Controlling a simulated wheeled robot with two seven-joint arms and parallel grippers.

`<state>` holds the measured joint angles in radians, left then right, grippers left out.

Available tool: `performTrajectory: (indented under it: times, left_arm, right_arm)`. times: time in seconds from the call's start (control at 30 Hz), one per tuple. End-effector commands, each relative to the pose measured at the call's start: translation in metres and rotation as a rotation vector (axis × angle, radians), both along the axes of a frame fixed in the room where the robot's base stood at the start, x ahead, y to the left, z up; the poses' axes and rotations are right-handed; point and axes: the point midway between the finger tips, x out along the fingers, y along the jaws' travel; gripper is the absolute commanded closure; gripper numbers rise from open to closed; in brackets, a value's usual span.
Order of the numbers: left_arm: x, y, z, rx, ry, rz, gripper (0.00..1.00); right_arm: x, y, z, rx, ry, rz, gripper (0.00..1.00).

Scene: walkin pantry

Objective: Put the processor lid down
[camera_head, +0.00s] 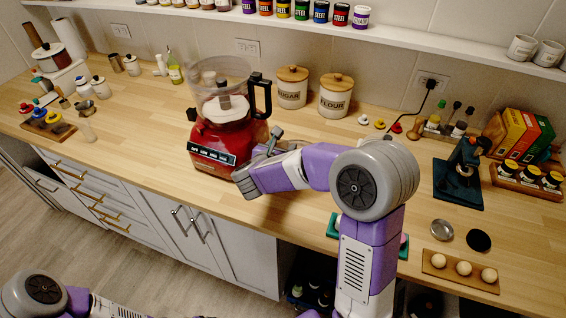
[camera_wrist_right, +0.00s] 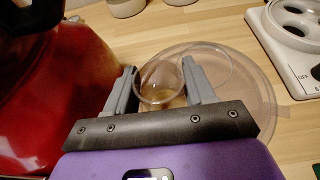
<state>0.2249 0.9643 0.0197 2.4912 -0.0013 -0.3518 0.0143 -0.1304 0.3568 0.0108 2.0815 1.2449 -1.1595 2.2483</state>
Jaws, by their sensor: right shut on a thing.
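The red food processor (camera_head: 220,135) stands on the wooden counter with its clear bowl (camera_head: 215,82) on top. Its red side (camera_wrist_right: 50,85) fills the left of the right wrist view. My right gripper (camera_head: 272,142) is just to the right of the processor. In the wrist view my right gripper (camera_wrist_right: 160,90) is shut on the clear feed tube of the processor lid (camera_wrist_right: 240,80). The lid's round disc is flat and low over the counter; I cannot tell if it touches. In the head view the lid is not clearly seen. My left gripper is out of view.
Sugar (camera_head: 291,88) and flour (camera_head: 335,97) canisters stand behind. A white appliance with round wells (camera_wrist_right: 295,25) is right of the lid in the wrist view. A dark green stand (camera_head: 458,185) and an egg tray (camera_head: 460,271) are farther right. The counter left of the processor is fairly clear.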

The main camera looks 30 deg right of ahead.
Motion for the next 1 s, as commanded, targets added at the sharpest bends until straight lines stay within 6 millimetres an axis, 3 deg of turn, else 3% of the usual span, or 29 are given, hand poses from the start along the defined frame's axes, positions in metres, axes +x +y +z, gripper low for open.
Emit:
performTrajectory:
  times: [0.4,0.8,0.83,0.97,1.0]
  left_arm:
    - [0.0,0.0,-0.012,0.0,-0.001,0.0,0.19]
    - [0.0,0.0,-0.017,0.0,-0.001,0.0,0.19]
    - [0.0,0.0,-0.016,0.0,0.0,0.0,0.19]
    - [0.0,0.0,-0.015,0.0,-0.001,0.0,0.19]
    - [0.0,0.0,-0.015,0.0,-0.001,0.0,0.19]
  right_arm:
    - [0.0,0.0,-0.044,-0.002,-0.001,0.001,0.86]
    - [0.0,0.0,-0.048,-0.001,-0.003,0.001,0.86]
    - [0.0,0.0,-0.047,-0.001,-0.001,0.001,0.42]
    - [0.0,0.0,-0.047,-0.001,-0.001,0.001,0.22]
    - [0.0,0.0,-0.047,-0.001,-0.001,0.001,0.21]
